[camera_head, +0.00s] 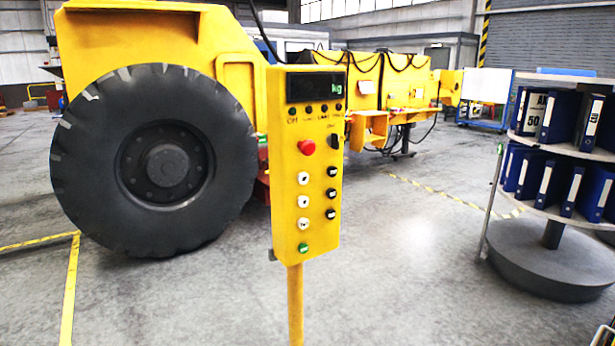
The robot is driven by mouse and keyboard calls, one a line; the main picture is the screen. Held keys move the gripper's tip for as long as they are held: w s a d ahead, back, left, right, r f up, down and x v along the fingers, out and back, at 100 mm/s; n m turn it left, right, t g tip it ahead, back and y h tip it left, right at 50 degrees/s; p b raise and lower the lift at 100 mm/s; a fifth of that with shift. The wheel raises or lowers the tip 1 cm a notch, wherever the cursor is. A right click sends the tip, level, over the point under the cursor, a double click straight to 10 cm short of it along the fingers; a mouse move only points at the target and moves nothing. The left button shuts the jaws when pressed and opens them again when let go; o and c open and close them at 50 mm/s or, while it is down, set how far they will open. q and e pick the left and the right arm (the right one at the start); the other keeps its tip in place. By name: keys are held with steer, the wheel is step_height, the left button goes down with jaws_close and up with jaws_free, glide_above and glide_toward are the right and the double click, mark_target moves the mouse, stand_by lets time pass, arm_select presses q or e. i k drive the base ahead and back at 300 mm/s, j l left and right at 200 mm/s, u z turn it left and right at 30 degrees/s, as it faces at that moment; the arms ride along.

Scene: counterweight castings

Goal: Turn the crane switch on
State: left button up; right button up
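A yellow control box (319,180) stands upright on a yellow post (295,305) in the middle of the head view. At its top is a dark display (316,87) with green "kg" lettering. Below it is a row of small dark knobs with labels too small to read surely. A red mushroom button (307,147) sits at the left, and a black switch (335,141) at the right edge. Below are white buttons (303,201) on the left, black buttons (331,193) on the right and a green button (303,248) at the bottom. Neither gripper shows.
A yellow vehicle with a large black tyre (165,160) stands behind the box at left. Yellow machinery (405,85) extends behind at right. A round shelf stand (550,262) with blue binders (560,117) is at right. The grey floor (410,250) between is clear.

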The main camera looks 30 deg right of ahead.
mark_target(332, 140)
steer(key=i+l+z, duration=0.1)
steer(key=z, duration=0.9)
